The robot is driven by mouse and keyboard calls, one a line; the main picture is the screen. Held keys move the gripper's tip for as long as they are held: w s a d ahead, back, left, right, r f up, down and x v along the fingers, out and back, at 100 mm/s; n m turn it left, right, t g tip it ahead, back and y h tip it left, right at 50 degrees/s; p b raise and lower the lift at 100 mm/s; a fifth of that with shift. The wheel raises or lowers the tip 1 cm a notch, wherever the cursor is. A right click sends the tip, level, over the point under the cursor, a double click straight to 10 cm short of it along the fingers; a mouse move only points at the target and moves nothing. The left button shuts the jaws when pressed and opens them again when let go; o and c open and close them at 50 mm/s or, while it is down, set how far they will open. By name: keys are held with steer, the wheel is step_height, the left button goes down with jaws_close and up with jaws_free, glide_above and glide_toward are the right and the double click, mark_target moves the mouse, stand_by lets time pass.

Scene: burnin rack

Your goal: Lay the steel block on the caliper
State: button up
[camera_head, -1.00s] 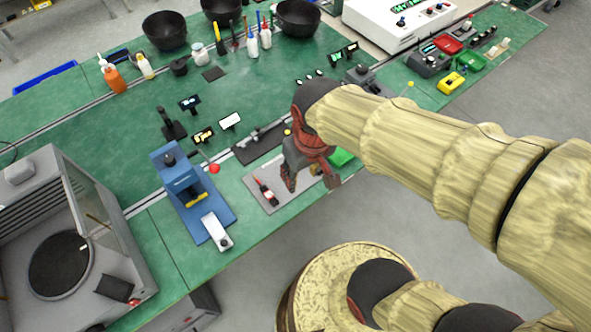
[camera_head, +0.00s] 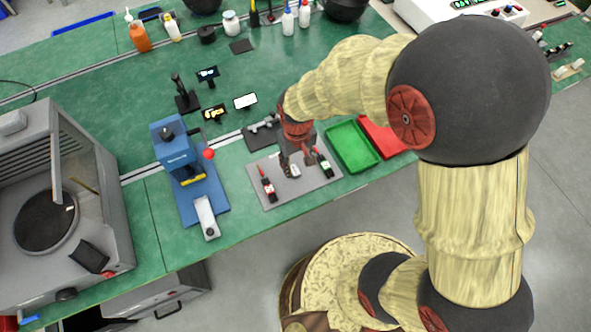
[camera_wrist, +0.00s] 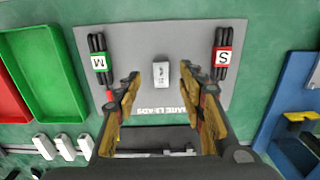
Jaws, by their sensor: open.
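A small pale grey-white block with dark marks (camera_wrist: 161,75) lies on the grey mat (camera_wrist: 150,38), between two bundles of dark leads. It looks like the steel block, and it also shows in the head view (camera_head: 295,172). My gripper (camera_wrist: 160,82) is open above the mat, with a finger on each side of the block in the wrist view. The fingers do not touch it there, and the height gap is unclear. In the head view my gripper (camera_head: 294,158) is over the mat's far side. I cannot make out a caliper for certain.
Lead bundles tagged M (camera_wrist: 99,62) and S (camera_wrist: 222,57) flank the block. A green tray (camera_wrist: 45,70) and a red tray (camera_wrist: 10,95) stand beside the mat. A blue press-like stand (camera_head: 178,150) is left of it. Several white blocks (camera_wrist: 65,147) lie beyond the green tray.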

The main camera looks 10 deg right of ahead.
mark_target(296, 173)
step_height(296, 173, down, 5)
steer(key=shift+a+r+b, duration=0.1)
steer(key=shift+r+b, duration=0.05)
steer(key=shift+b, duration=0.6)
steer(key=shift+s, duration=0.1)
steer(key=shift+c, duration=0.8)
jaws_close()
